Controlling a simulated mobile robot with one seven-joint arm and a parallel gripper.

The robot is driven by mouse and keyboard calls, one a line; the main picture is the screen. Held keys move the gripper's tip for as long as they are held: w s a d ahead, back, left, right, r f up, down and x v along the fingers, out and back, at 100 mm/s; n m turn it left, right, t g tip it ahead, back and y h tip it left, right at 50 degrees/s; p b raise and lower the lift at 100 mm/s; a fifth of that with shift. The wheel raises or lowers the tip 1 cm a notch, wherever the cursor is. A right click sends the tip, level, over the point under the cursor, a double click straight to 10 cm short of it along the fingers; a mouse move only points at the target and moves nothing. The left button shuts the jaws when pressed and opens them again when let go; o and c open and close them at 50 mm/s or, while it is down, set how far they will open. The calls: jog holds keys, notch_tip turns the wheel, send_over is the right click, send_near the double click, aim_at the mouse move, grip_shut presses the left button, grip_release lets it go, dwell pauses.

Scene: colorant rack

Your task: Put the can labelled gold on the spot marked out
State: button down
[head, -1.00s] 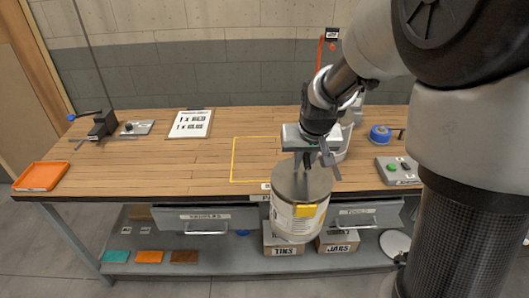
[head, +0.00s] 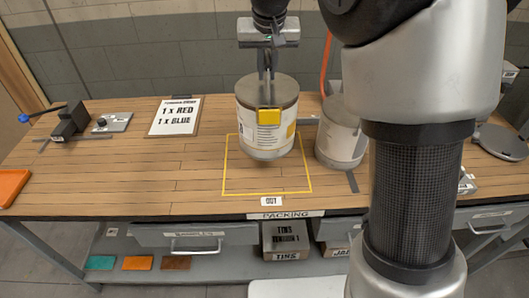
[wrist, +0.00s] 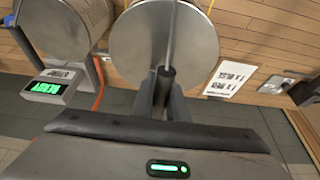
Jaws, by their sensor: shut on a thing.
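A grey-lidded can (head: 266,122) with a pale label and a yellow patch hangs upright from my gripper (head: 268,88). The wording on its label is too small to read. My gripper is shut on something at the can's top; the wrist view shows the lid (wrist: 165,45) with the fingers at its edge. The spot marked out is a yellow outline (head: 225,193) on the bench, tagged 001. The can is over the back part of the outline, seemingly above the wood; the exact gap is hard to tell.
A second grey can (head: 342,138) stands just right of the outline, close to the held can. A clipboard (head: 175,117) reading 1 x red, 1 x blue lies at the left. My arm hides the bench's right part. The outline's front is clear.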

jog(key=shift+w+a+r, duration=0.15)
jog(key=shift+w+a, duration=0.05)
jog(key=shift+w, duration=0.2)
jog(key=shift+w+f, duration=0.15)
jog(key=shift+f, duration=0.1)
notch_tip(320, 180, down, 9)
jog(key=shift+b, duration=0.4)
jog(key=shift+f, duration=0.2)
jog(key=c, duration=1.8)
grip_release()
jog(key=shift+f, duration=0.1)
jog(key=shift+o, duration=0.3)
